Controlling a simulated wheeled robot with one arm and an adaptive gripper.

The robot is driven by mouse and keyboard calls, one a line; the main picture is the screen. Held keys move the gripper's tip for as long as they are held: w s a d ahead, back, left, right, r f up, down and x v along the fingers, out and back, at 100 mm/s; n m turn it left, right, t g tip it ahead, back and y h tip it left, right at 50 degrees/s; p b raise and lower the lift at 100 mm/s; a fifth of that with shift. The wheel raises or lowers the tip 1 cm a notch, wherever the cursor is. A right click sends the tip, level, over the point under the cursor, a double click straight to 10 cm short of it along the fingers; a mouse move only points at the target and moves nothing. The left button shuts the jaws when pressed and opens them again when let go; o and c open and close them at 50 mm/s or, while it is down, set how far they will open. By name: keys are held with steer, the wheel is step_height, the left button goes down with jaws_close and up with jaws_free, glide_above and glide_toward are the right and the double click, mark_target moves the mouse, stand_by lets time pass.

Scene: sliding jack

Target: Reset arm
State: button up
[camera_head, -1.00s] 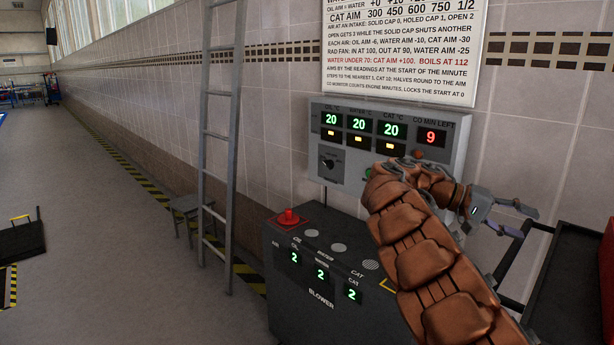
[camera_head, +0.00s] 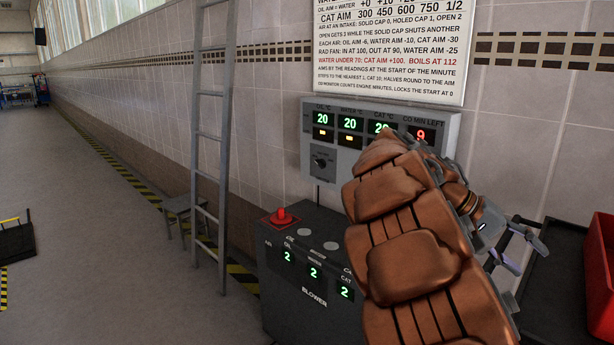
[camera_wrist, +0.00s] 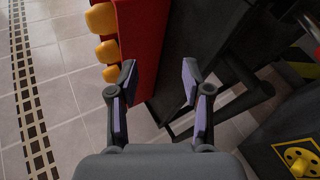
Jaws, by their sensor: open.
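My gripper (camera_head: 518,246) is at the right of the head view, at the end of my brown padded arm, pointing right. Its two fingers stand apart in the wrist view (camera_wrist: 158,84), with nothing between them. The arm is bent in front of the wall panel and covers part of its right side and the right end of the blower box. The gripper is near a black cart (camera_head: 565,290) and a red bin (camera_head: 600,275). The red bin also shows past the fingers in the wrist view (camera_wrist: 145,35).
A grey wall panel (camera_head: 318,140) reads 20, 20, 20 and 9. The blower box (camera_head: 300,300) shows 2, 2, 2 and has a red button (camera_head: 282,215). A ladder (camera_head: 211,130) and stool (camera_head: 178,207) stand left. Open floor (camera_head: 100,250) lies further left.

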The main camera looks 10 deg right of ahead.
steer(key=s+a+f+n+t+y, duration=0.25)
steer(key=s+a+f, duration=0.35)
steer(key=a, duration=0.4)
steer(key=s+a+f+n+t+y, duration=0.15)
steer(key=s+a+f+y, duration=0.35)
steer(key=a, duration=0.5)
steer(key=s+a+f+n+t+y, duration=0.1)
steer(key=s+a+f+n+y, duration=0.15)
steer(key=s+a+f, duration=0.65)
step_height(320, 180, down, 10)
steer(key=a+g+b, duration=0.1)
steer(key=b, duration=0.9)
steer(key=s+p+v, duration=0.1)
steer(key=p+v, duration=1.2)
steer(key=v, duration=0.1)
steer(key=shift+s+a+r+t, duration=0.3)
steer(key=shift+a+r+t, duration=0.1)
steer(key=shift+r, duration=0.1)
steer(key=shift+c, duration=0.7)
steer(key=shift+d, duration=0.2)
